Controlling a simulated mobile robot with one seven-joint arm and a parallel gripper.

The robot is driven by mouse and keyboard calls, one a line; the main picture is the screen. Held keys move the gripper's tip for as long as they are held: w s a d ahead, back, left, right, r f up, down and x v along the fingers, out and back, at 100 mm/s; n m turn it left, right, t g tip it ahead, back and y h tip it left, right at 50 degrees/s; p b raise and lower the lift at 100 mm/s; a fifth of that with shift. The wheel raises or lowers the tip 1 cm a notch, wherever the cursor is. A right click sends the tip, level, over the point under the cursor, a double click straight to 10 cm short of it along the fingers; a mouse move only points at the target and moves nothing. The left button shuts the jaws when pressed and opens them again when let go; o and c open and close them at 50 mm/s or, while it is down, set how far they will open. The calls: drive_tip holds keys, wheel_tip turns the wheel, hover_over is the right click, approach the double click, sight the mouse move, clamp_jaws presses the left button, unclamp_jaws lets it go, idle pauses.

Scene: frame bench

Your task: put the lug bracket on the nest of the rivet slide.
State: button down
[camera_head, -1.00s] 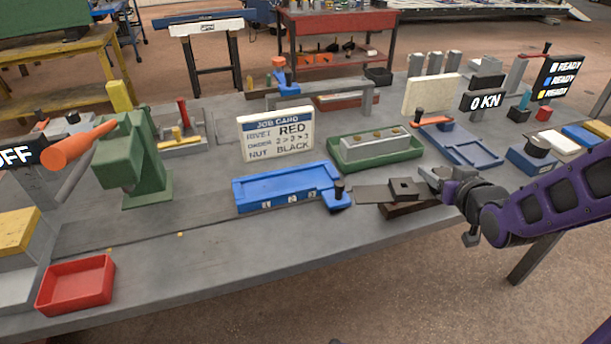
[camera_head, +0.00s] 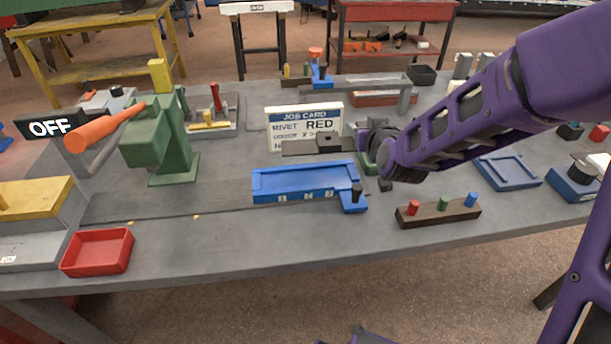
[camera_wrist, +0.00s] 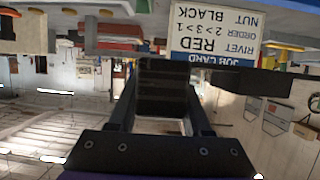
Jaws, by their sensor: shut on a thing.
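The lug bracket (camera_head: 303,147) is a dark flat plate with a raised block. My gripper (camera_head: 352,143) is shut on its block and holds it in the air, with the plate reaching left in front of the job card. In the wrist view the block sits between the fingers (camera_wrist: 161,92) and the plate (camera_wrist: 252,82) sticks out to the right. The blue slide (camera_head: 262,190) with numbered labels and a black knob, apparently the rivet slide, lies on the bench below the bracket, apart from it. Its recessed top looks empty.
The job card (camera_head: 290,118) stands behind the bracket. A dark rack (camera_head: 425,218) with red, green and blue pegs lies right of the slide. A green press (camera_head: 150,145) and red tray (camera_head: 97,252) are left. A second blue fixture (camera_head: 507,172) is right.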

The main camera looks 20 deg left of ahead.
hover_over(336, 168)
drive_tip(key=shift+y, duration=0.3)
wheel_tip(336, 168, down, 5)
drive_tip(key=shift+w, duration=0.1)
drive_tip(key=shift+f+b, duration=0.4)
drive_tip(key=shift+f, duration=1.85)
drive_tip(key=shift+f+b, duration=0.2)
drive_tip(key=shift+b, duration=0.1)
drive_tip(key=shift+c, duration=1.7)
unclamp_jaws()
